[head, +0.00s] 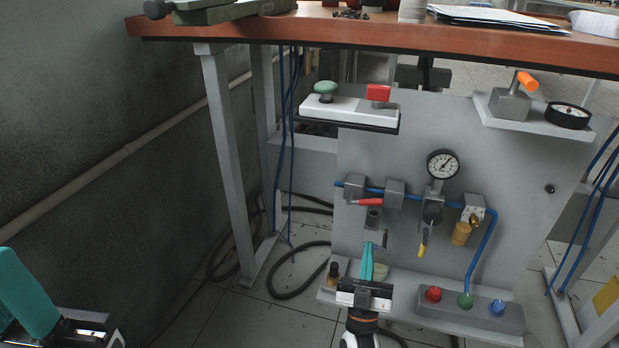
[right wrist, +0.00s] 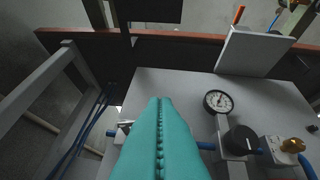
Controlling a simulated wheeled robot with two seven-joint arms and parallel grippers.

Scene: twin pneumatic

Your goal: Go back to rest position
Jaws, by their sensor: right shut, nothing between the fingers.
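My right gripper (head: 367,262) is upright in front of the grey pneumatic panel (head: 400,140), low down, its teal fingers pressed together with nothing between them. In the right wrist view its shut teal fingers (right wrist: 158,140) point up the panel. In the head view the fingertips appear below the red-handled valve (head: 366,202) and left of the yellow lever (head: 422,248); whether they touch the panel cannot be told. My left gripper (head: 28,292) shows only partly at the lower left corner, with one teal finger in sight, apart from the panel. Its opening is not clear.
A lower ledge bears red (head: 433,294), green and blue buttons. A pressure gauge (head: 443,164) and blue pipe cross the panel. Two shelves (head: 349,112) jut out above, beneath a wooden tabletop (head: 400,32). Loose hoses lie on the floor at left. Open floor separates the grippers.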

